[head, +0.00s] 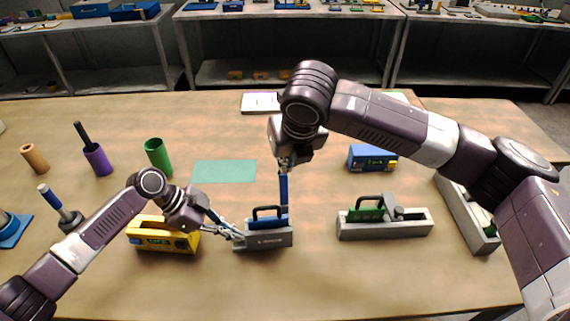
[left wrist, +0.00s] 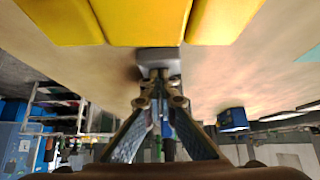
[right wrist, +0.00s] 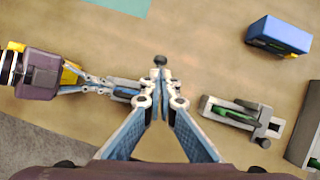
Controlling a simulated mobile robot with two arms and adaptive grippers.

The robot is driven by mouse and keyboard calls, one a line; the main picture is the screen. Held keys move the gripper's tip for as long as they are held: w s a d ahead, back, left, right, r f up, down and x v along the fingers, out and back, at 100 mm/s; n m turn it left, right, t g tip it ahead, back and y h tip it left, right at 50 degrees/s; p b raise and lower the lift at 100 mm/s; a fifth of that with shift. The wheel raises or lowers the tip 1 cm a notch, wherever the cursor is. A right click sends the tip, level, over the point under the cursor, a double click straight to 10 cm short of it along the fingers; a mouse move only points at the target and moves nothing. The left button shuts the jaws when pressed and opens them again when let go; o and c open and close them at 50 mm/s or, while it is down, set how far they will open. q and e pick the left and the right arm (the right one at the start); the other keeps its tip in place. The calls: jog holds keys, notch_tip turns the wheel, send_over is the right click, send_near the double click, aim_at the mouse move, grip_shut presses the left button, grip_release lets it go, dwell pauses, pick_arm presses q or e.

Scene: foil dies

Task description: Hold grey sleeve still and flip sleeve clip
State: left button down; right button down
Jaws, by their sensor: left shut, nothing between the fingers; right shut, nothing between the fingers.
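The grey sleeve (head: 265,241) sits on the table in the middle of the head view, with a blue handled piece (head: 262,223) in it. My left gripper (head: 236,234) is shut at the sleeve's left end; in the left wrist view the sleeve's grey end (left wrist: 158,54) is at its fingertips. My right gripper (head: 284,208) is shut and points down over the sleeve's right part. A narrow blue upright shape there merges with its fingers, so I cannot tell whether it is the sleeve clip. A dark knob (right wrist: 160,60) shows just beyond the right fingertips.
A yellow block (head: 160,236) stands left of the sleeve, close to my left gripper. A pale grey holder (head: 385,230) with a green piece stands to the right, a blue block (head: 370,158) behind it. A green mat (head: 224,171) lies behind. Clear table lies in front.

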pick_arm(q)
jog(key=shift+a+f, duration=0.1)
jog(key=shift+f, duration=0.1)
pick_arm(e)
jog(key=w+v, duration=0.1)
jog(key=v, duration=1)
jog(key=shift+r, duration=0.55)
pick_arm(q)
jog(key=shift+r, duration=0.15)
